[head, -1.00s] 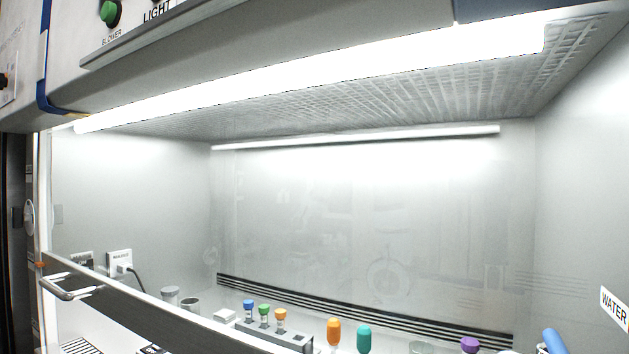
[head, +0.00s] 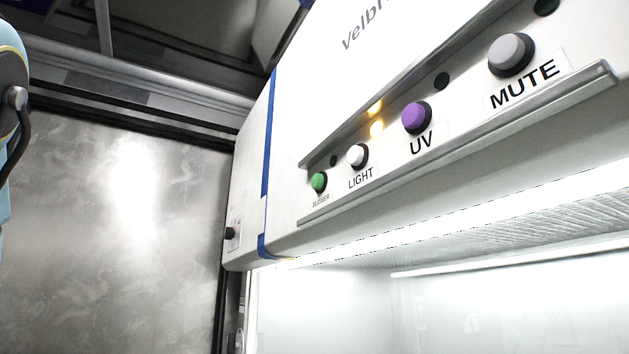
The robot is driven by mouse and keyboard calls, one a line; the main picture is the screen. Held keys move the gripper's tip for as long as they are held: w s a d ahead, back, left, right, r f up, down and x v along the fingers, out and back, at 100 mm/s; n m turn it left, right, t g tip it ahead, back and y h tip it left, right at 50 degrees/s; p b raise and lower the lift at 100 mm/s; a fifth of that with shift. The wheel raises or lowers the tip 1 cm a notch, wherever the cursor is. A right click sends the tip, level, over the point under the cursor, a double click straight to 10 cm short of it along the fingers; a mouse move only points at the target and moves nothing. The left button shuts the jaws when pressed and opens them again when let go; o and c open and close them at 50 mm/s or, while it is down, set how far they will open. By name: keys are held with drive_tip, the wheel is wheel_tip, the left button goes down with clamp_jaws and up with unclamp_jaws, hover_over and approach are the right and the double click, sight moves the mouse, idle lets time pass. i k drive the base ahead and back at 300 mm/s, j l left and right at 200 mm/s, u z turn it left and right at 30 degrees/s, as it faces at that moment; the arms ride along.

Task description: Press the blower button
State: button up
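The green blower button (head: 319,182) is on the front panel of the hood, at the left end of the button row, with the label BLOWER under it. It stands out from the panel in a dark ring. No gripper is in view. Part of a light blue and dark arm (head: 12,110), which seems to be mine, shows at the left edge, well left of the button. Nothing touches the button.
Right of it are the white LIGHT button (head: 357,155), the purple UV button (head: 416,117) and the grey MUTE button (head: 511,54). A metal ledge (head: 470,130) runs below the row. A small black knob (head: 230,233) is on the hood's left side.

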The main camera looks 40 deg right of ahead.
sight(317, 181)
drive_tip(key=z, duration=1.5)
